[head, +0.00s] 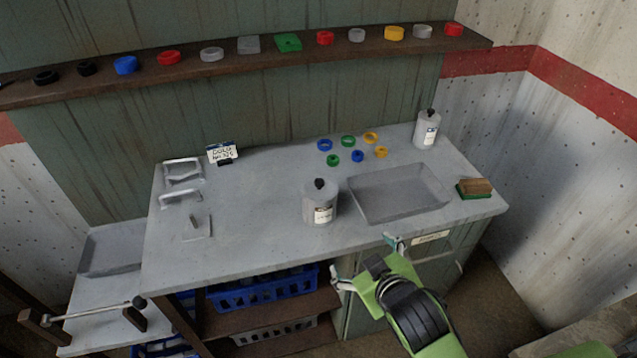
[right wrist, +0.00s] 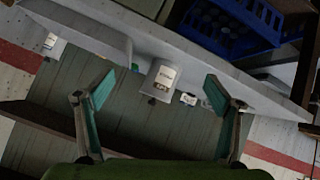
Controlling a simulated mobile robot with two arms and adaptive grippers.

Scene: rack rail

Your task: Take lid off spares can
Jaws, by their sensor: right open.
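Two grey lidded cans with dark knobs and small labels stand upright on the bench; I cannot read which is the spares can. One can (head: 320,205) is near the middle front, its lid (head: 320,187) on. The other can (head: 427,130) is at the back right. My right gripper (head: 366,262) is open and empty, in front of the bench edge, below and right of the middle can, apart from it. In the right wrist view, the middle can (right wrist: 161,80) shows between the spread fingers (right wrist: 160,88), farther off. My left gripper is not in view.
A shallow grey tray (head: 400,215) lies right of the middle can. Several coloured rings (head: 348,141) lie behind it. Blue crates (head: 265,291) sit below.

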